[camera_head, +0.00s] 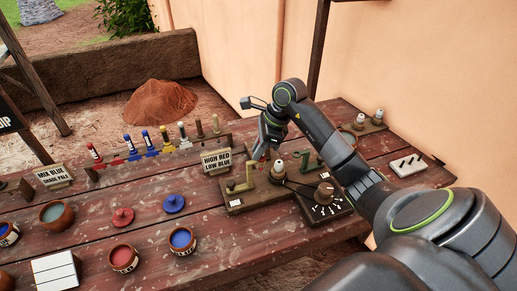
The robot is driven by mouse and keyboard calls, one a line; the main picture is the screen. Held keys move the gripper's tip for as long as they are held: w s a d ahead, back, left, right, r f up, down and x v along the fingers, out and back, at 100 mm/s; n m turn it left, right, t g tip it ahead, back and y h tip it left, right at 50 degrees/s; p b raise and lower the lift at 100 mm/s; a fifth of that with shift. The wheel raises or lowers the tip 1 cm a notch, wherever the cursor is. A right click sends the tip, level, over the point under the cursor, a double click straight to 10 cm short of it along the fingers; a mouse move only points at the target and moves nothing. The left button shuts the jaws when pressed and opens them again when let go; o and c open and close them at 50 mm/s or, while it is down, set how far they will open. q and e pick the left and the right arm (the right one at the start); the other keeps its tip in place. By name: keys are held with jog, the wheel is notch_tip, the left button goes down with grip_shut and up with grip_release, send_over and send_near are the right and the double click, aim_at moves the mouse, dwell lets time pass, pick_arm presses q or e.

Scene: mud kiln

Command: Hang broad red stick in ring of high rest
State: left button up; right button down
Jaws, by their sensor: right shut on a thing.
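My right gripper (265,148) reaches in from the right, pointing down over the rests on the table. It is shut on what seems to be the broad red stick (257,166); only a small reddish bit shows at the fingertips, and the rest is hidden. An olive-coloured rest (240,185) stands on a wooden base just left of and below the fingertips. A green rest (304,160) stands to the right. Which is the high one, and whether the stick touches a ring, I cannot tell. My left gripper is out of view.
A rack (160,153) holds several upright coloured sticks at the back. A white-topped piece (279,168) and a dial box (325,197) stand close to the gripper. Paint pots (123,259), coloured lids (174,203) and a white block (57,269) occupy the left and front.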

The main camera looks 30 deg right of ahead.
jog(key=c, duration=0.8)
grip_release()
jog(key=shift+r+p, duration=1.6)
jog(key=shift+r, duration=2.15)
